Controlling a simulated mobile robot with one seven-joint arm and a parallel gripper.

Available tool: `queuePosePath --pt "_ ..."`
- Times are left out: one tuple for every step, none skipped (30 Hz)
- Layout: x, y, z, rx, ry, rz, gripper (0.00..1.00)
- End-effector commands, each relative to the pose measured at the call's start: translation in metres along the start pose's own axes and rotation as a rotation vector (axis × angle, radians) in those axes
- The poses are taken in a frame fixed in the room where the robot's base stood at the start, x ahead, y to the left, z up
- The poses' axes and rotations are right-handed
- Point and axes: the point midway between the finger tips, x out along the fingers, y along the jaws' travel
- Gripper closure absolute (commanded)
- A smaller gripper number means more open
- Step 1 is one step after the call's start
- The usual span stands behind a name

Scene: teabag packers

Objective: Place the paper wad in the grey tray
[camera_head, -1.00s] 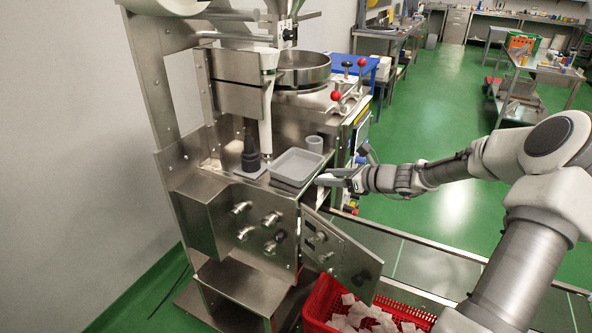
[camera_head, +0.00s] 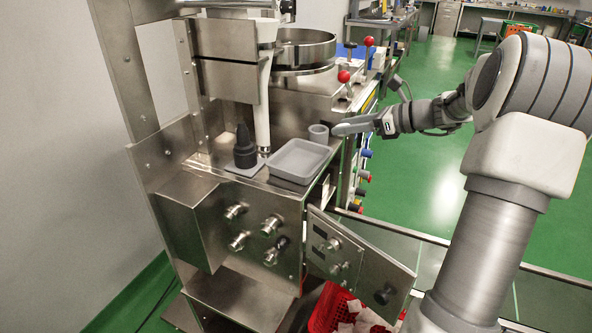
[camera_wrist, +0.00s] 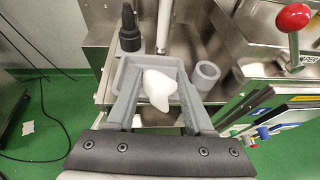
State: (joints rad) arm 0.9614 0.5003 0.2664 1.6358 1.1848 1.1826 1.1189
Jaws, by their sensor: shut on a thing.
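The grey tray (camera_head: 299,161) lies on the steel ledge of the machine in the head view. My gripper (camera_head: 343,129) is to the right of the tray and a little above it, pointing left. In the wrist view, my gripper (camera_wrist: 158,92) is shut on the white paper wad (camera_wrist: 159,88), held between its two fingers. The grey tray (camera_wrist: 128,77) shows behind the wad there, partly hidden by the fingers and the wad.
A dark bottle-like part (camera_head: 245,150) stands left of the tray and a grey cup (camera_head: 318,133) behind its right end. A red-knobbed lever (camera_head: 344,76) rises behind. A red crate (camera_head: 331,307) with white pieces stands below the open panel door (camera_head: 355,262).

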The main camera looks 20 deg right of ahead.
Motion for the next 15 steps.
queuePosePath --pt "0.003 0.000 -0.007 -0.001 0.000 0.000 0.98" --pt "0.003 0.000 -0.008 -0.001 0.000 0.000 0.98" --pt "0.003 0.000 -0.009 -0.001 0.000 0.000 0.98" --pt "0.004 0.000 -0.009 -0.001 0.000 0.001 0.98" --pt "0.006 0.001 -0.010 -0.001 0.000 0.001 0.98" --pt "0.010 0.001 -0.011 -0.001 0.000 0.003 0.98" --pt "0.014 0.002 -0.012 -0.001 -0.001 0.004 0.98" --pt "0.020 0.003 -0.013 -0.001 0.000 0.004 0.98" --pt "0.028 0.004 -0.015 0.000 0.000 0.005 0.98" --pt "0.036 0.006 -0.016 0.000 0.000 0.006 0.98" --pt "0.044 0.007 -0.018 0.000 -0.001 0.006 0.98" --pt "0.055 0.009 -0.019 0.001 -0.001 0.006 0.98" --pt "0.063 0.010 -0.021 0.001 -0.001 0.007 0.98" --pt "0.071 0.011 -0.022 0.001 0.000 0.006 0.98" --pt "0.081 0.012 -0.024 0.001 0.000 0.006 0.98"
